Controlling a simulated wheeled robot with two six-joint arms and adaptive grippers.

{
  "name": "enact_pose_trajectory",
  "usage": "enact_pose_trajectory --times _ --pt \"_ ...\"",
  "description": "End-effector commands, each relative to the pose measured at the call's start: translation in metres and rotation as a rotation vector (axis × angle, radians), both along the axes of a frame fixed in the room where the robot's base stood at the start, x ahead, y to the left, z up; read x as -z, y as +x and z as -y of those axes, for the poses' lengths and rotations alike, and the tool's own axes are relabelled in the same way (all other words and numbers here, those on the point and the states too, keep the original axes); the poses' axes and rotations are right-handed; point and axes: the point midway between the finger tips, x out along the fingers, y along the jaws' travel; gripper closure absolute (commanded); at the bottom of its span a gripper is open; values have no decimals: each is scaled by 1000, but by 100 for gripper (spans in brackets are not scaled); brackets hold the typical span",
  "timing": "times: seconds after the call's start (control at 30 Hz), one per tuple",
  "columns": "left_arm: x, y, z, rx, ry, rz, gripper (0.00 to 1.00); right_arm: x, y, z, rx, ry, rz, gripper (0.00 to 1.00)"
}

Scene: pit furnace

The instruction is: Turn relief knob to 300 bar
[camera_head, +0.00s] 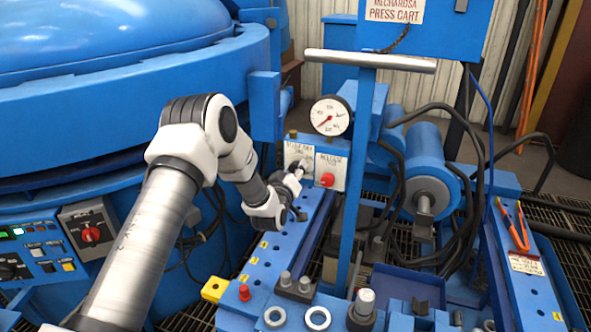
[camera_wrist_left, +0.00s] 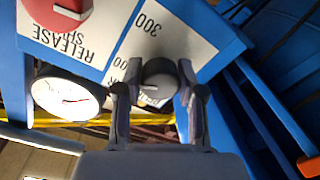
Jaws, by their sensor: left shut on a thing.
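The relief knob (camera_wrist_left: 160,72) is dark and round, on a white label plate (camera_wrist_left: 178,38) that appears upside down in the left wrist view. My left gripper (camera_wrist_left: 158,98) is shut on the knob, one finger on each side. A pale mark shows at the knob's lower left in that view; the printed 300 (camera_wrist_left: 147,25) is above the knob. In the head view my left gripper (camera_head: 297,176) reaches the front of the press-cart panel and hides most of the knob. A round pressure gauge (camera_head: 330,116) with a red needle stands above the panel. My right gripper is in neither view.
The red release button (camera_head: 327,180) is close to the right of the gripper. A blue post with a push bar (camera_head: 370,60) and black hoses (camera_head: 400,150) stand right of the panel. The large blue furnace (camera_head: 120,90) fills the left.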

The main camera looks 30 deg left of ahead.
Motion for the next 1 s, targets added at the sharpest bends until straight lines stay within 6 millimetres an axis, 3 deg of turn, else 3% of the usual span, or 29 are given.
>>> enact_pose_trajectory --times 1.0 --pt "0 0 -1 0 816 -197 96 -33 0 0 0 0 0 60"
